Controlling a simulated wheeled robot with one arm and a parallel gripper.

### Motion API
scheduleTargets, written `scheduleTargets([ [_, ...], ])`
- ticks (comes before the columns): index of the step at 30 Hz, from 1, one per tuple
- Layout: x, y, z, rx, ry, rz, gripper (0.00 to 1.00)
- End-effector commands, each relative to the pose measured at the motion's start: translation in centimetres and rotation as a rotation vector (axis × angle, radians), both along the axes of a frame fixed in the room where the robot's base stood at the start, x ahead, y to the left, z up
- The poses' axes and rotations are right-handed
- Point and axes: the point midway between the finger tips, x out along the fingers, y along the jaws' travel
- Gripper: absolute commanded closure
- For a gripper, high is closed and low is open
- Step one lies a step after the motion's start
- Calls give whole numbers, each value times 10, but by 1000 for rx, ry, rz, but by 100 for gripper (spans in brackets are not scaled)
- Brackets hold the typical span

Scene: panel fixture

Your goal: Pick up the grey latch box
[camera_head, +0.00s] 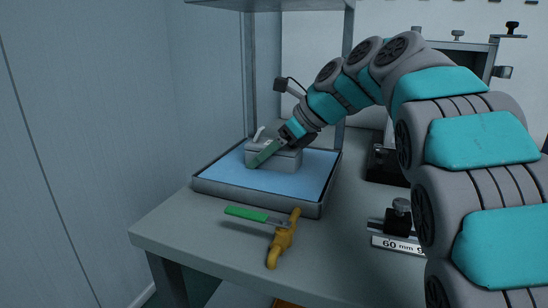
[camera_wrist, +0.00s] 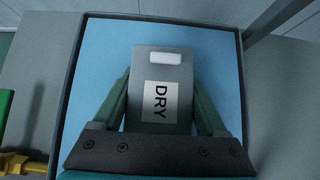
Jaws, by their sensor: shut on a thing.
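The grey latch box (camera_head: 284,160) sits on the blue mat of a shallow dark-rimmed tray (camera_head: 257,201) in the head view. In the wrist view the box (camera_wrist: 160,62) has a white tab at its far end and a white label reading "DRY". My gripper (camera_head: 262,156) reaches down to it from the right. In the wrist view the green fingers of my gripper (camera_wrist: 162,100) lie along both sides of the box, shut on it. The box looks level and at or close to the mat; a small gap beneath cannot be told.
A yellow valve with a green lever (camera_head: 246,213) is at the table's front, before the tray. A black clamp with a knob (camera_head: 398,218) and a "60 mm" label (camera_head: 397,244) are to the right. Metal posts (camera_head: 249,75) rise behind the tray, under a shelf.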

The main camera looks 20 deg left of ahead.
Motion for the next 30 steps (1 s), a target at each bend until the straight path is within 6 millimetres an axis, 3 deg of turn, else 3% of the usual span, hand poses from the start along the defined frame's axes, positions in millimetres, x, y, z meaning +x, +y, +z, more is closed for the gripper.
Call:
scheduleTargets([
  [1, 0, 0, 0, 0, 0, 0, 70],
  [9, 0, 0, 0, 0, 0, 0, 100],
  [22, 0, 0, 2, 0, 0, 0, 100],
  [30, 0, 0, 18, 1, -2, 2, 100],
])
